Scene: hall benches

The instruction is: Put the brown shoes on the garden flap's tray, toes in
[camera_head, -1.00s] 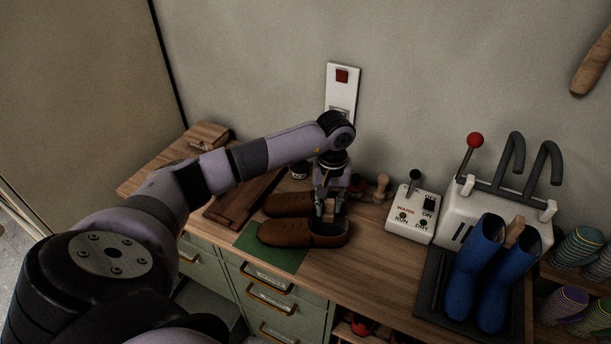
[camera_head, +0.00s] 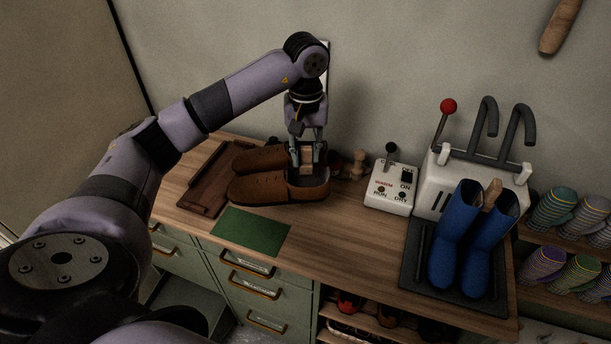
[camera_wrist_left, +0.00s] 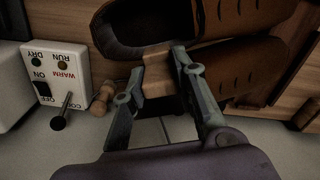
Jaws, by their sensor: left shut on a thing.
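The pair of brown shoes (camera_head: 268,188) is in the middle of the head view, side by side, with toes to the left and dark openings to the right. My left gripper (camera_head: 307,163) points down at their heel end. It is shut on a pale wooden clip (camera_wrist_left: 157,72) between the shoes, as the left wrist view shows. The shoes look lifted a little off the bench. A dark brown wooden tray (camera_head: 206,192) lies left of the shoes; whether it is the flap's tray I cannot tell. My right gripper is not in view.
A green mat (camera_head: 250,232) lies bare in front of the shoes. To the right are a white switch box (camera_head: 389,190), a white boot dryer with a red-knobbed lever (camera_head: 447,106), and blue boots (camera_head: 457,235) on a dark mat. The wall is close behind.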

